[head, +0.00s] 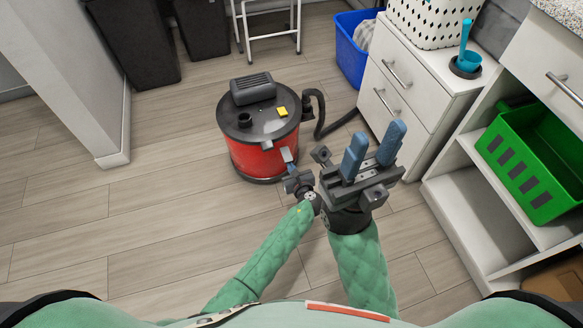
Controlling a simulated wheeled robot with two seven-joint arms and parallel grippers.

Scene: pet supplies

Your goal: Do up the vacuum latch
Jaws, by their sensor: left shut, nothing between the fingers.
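The vacuum (250,155) is a red drum with a dark grey lid, standing upright on the floor in the middle of the head view. I cannot tell how the latch sits. My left gripper (291,166) is shut and empty, with its blue fingertips right at the latch; whether they touch is too small to tell. My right gripper (371,150) is to the right of the vacuum, with its two blue fingers apart and nothing between them.
A black hose (330,125) runs from the vacuum to the right, behind my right gripper. White drawers (398,90) and a shelf with a green crate (530,160) stand on the right. A blue bin (350,55) and dark bins (120,40) are behind. Floor at left is clear.

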